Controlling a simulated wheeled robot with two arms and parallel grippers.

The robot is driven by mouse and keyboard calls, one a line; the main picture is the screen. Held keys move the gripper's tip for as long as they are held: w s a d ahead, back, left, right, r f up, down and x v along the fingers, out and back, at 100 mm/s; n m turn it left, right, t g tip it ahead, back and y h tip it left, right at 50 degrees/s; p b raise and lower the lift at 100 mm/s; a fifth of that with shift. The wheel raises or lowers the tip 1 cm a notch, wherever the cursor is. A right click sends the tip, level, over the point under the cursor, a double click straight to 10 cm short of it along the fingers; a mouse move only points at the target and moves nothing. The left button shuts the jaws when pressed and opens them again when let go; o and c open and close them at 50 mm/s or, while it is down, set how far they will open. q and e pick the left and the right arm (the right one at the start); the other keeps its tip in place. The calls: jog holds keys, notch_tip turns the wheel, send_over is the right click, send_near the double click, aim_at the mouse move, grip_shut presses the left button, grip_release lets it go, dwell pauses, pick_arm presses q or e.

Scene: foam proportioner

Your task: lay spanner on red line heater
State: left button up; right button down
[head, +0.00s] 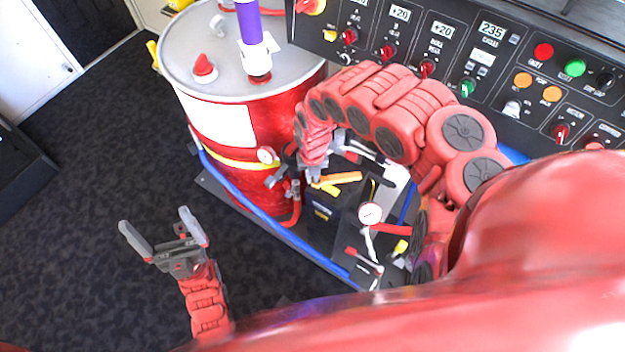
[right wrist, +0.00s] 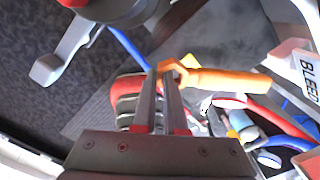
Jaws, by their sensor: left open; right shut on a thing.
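The orange spanner (head: 340,178) is in my right gripper (head: 312,172), over the equipment beside the red drum. In the right wrist view the spanner (right wrist: 225,82) sticks out to the right from the tips of my right gripper (right wrist: 168,78), which is shut on its end. A black box (head: 322,213) with small yellow lettering stands below the spanner in the head view. I cannot read whether it is the red line heater, and my arm hides part of this area. My left gripper (head: 158,228) is open and empty above the dark floor.
The red drum (head: 262,125) with a grey lid stands left of the spanner. A control panel (head: 470,65) lies behind my right arm. A white gauge (head: 370,213), red and blue hoses (head: 240,190) and fittings crowd the equipment. The carpet at left is clear.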

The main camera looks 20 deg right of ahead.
jog(key=shift+w+f, duration=0.15)
jog(key=shift+w, duration=0.55)
jog(key=shift+w+d, duration=0.3)
jog(key=shift+w, duration=0.1)
notch_tip(320, 180, down, 3)
jog(key=shift+r, duration=0.15)
jog(key=shift+w+d+f, duration=0.1)
jog(key=shift+f, duration=0.2)
jog(key=shift+f, duration=0.1)
jog(key=c, duration=0.9)
grip_release()
jog(key=shift+c, duration=0.2)
